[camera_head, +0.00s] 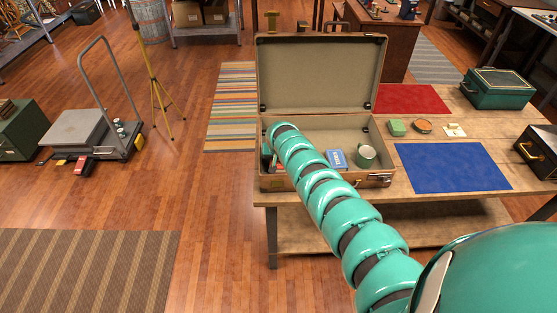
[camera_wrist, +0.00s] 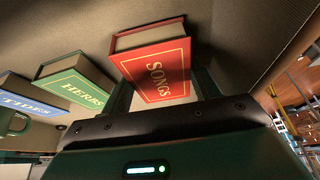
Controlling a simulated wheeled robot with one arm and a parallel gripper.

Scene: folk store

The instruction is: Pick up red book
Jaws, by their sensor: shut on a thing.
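In the wrist view, the red book (camera_wrist: 158,72) marked "SONGS" sits between the two dark fingers of my gripper (camera_wrist: 163,88). My gripper is shut on it. A green book (camera_wrist: 75,82) marked "HERBS" and a blue book (camera_wrist: 28,100) marked "TIDES" lie to its left. In the head view, my green arm reaches into the open suitcase (camera_head: 324,182) on the wooden table, and its end is at the suitcase's left side. The arm largely hides my gripper and the red book there. The blue book also shows in the head view (camera_head: 337,159).
A green mug (camera_head: 366,156) stands in the suitcase at the right. The suitcase lid (camera_head: 320,75) is raised at the back. On the table (camera_head: 405,205) lie a blue mat (camera_head: 453,166), a red mat (camera_head: 412,99), small items and a green case (camera_head: 497,88).

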